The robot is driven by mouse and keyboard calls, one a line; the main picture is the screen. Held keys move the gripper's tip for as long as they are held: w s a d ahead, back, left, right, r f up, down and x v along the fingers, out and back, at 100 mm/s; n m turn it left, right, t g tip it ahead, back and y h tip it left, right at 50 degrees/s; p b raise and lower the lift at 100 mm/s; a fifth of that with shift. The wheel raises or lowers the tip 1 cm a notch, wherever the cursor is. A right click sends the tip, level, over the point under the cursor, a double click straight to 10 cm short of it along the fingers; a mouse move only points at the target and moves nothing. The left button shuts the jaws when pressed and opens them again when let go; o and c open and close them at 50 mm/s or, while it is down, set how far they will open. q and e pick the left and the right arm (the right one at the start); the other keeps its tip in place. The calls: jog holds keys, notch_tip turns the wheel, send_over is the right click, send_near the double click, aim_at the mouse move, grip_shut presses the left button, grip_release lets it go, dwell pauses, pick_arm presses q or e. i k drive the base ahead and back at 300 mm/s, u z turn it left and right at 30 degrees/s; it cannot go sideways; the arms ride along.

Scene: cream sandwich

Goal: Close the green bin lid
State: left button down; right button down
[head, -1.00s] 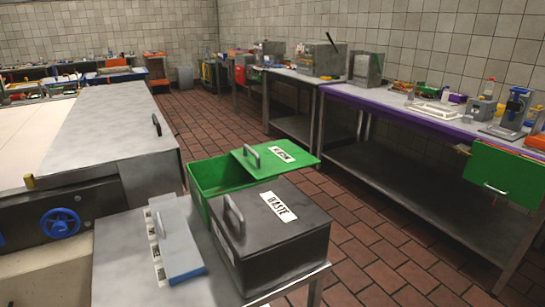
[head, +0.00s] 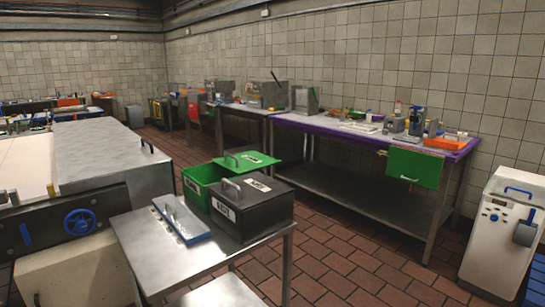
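The green bin (head: 200,184) stands at the far end of a steel table, just behind the black bin. Its green lid (head: 263,157) has a dark handle and a white label. The lid sits offset toward the right, and the left part of the bin is uncovered, so the bin is partly open. Whether the lid touches the bin's rim is hard to tell. Neither of my grippers is in view.
The black waste bin (head: 262,213) has its lid on and stands in front of the green bin. A grey and blue labelled holder (head: 183,219) lies on the steel table (head: 150,250). A purple-edged bench (head: 335,129) and a white machine (head: 497,240) stand to the right. Brick-tiled floor (head: 345,262) is clear between.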

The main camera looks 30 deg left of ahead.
aim_at(240, 164)
jog(key=u, duration=0.6)
jog(key=i, duration=0.5)
jog(key=u, duration=0.6)
jog(key=i, duration=0.85)
jog(key=z, duration=0.3)
